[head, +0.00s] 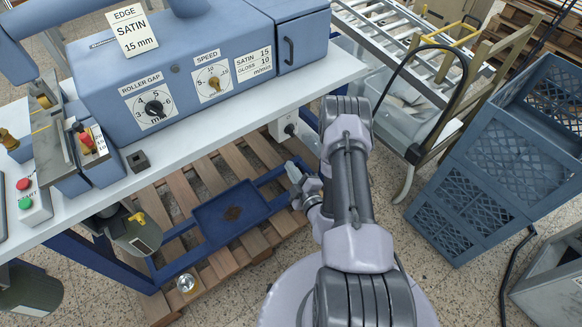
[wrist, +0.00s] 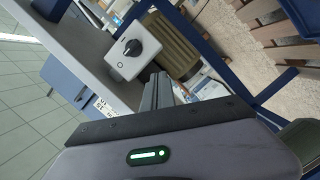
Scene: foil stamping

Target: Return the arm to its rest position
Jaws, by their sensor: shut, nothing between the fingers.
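My arm (head: 350,190) is folded, with its links rising from the base and bending back at the top. My gripper (head: 293,170) shows partly to the left of the arm, low beside the bench, with the rest hidden behind my own links. In the wrist view my gripper (wrist: 160,80) has its fingers together and nothing between them. The fingers appear clear of everything around them.
A blue stamping machine (head: 190,60) stands on the white bench (head: 90,205), with a roller gap knob (head: 153,108) and a speed knob (head: 214,83). Blue crates (head: 490,165) stand at right. A blue tray (head: 215,220) and wooden pallet (head: 200,185) lie below the bench.

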